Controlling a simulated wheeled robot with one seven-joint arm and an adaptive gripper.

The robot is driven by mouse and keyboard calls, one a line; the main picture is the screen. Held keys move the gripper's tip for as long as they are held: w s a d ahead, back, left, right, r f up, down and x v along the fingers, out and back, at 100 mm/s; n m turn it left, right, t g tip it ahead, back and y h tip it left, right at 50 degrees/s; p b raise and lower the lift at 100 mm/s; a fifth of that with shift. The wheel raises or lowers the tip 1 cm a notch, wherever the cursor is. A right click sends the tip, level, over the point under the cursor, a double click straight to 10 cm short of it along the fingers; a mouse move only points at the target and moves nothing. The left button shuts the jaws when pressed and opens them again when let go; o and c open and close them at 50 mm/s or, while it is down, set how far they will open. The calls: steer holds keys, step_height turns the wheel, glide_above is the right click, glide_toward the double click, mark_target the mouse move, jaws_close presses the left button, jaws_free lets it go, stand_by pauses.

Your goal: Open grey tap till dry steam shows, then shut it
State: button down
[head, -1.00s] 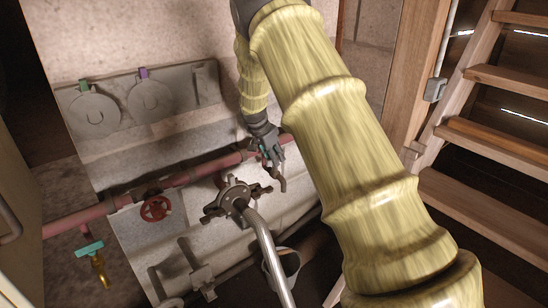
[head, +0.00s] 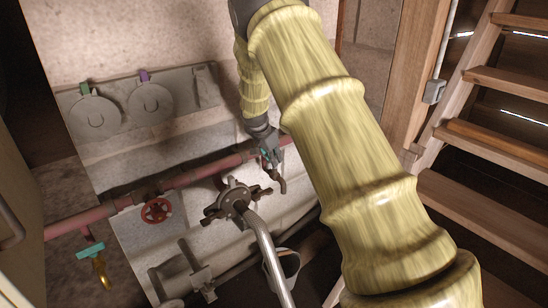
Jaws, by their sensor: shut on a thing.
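The grey tap (head: 282,183) hangs from the right part of the red pipe in the head view, its dark grey spout pointing down. My gripper (head: 270,159) is at the top of this tap, shut on its handle. A small bit of teal shows between the fingers; the rest of the handle is hidden by them, so its exact angle cannot be told. No steam or water can be made out at the spout.
A brass tap with a teal handle (head: 90,250) hangs at the left, near a red handwheel (head: 157,210). A clamped lid (head: 234,199) with a bent metal pipe (head: 265,250) is in front. A bucket (head: 289,262) stands below. Wooden stairs (head: 490,205) rise at right.

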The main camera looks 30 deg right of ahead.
steer(key=n+p, duration=0.1)
steer(key=n, duration=0.1)
steer(key=n+t+p, duration=0.1)
steer(key=n+p, duration=0.1)
steer(key=shift+s+r+y, duration=0.15)
steer(key=shift+r+y, duration=0.05)
steer(key=shift+y, duration=0.1)
steer(key=n+t+p, duration=0.1)
steer(key=n+p, duration=0.1)
steer(key=n+y+p, duration=0.1)
steer(key=n+p, duration=0.1)
steer(key=shift+d+n+t, duration=0.15)
steer(key=shift+n+t, duration=0.15)
steer(key=shift+t, duration=0.1)
steer(key=n+y+p, duration=0.1)
steer(key=n, duration=0.1)
steer(key=n+p, duration=0.2)
steer(key=shift+d+t+y, duration=0.1)
steer(key=shift+t+y, duration=0.2)
steer(key=shift+y, duration=0.1)
steer(key=shift+s+f+n+y+p, duration=0.15)
steer(key=shift+n+y+p, duration=0.3)
steer(key=shift+n, duration=0.7)
steer(key=shift+w+f+n+y+p, duration=0.1)
steer(key=shift+n+y+p, duration=0.15)
steer(key=shift+n+p, duration=0.65)
steer(key=shift+d+n+b, duration=0.1)
steer(key=shift+n+b, duration=0.2)
steer(key=shift+n, duration=0.05)
